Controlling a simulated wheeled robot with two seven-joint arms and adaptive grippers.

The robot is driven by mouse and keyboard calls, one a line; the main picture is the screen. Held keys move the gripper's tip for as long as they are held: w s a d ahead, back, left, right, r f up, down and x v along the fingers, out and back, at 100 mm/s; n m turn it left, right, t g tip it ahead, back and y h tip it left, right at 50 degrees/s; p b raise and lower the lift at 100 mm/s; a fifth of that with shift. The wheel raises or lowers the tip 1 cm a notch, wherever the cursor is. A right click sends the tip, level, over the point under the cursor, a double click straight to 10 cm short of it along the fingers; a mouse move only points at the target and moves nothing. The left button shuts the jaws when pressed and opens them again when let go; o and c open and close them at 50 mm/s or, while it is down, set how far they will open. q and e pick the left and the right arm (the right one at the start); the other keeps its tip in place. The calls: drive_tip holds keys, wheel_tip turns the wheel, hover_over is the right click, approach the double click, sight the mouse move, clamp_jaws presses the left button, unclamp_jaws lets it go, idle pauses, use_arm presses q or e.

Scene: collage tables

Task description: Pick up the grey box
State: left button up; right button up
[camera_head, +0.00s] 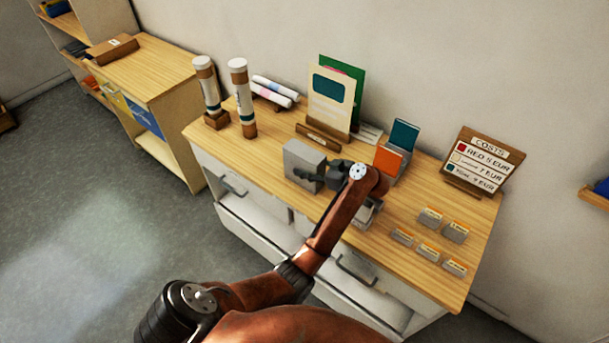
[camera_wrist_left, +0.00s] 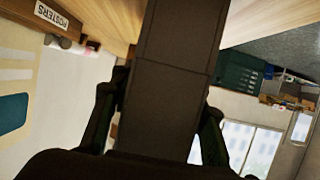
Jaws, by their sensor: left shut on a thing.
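The grey box (camera_head: 303,163) is at the front middle of the wooden desk top, just left of my left gripper (camera_head: 318,178). My left gripper is shut on the box, with its fingers at the box's side. In the left wrist view the box (camera_wrist_left: 172,85) is a dark block between the two fingers (camera_wrist_left: 160,115). The fingers hide part of it. I cannot tell whether the box touches the desk or is slightly above it. My right gripper is not in view.
Behind the box stand a poster rack (camera_head: 330,105) and two upright tubes (camera_head: 241,95). Orange and teal cards (camera_head: 392,155), a costs board (camera_head: 482,163) and several small card blocks (camera_head: 430,217) are to the right. A cabinet (camera_head: 150,75) stands at left.

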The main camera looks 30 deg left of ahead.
use_arm(q)
clamp_jaws()
idle(0.3)
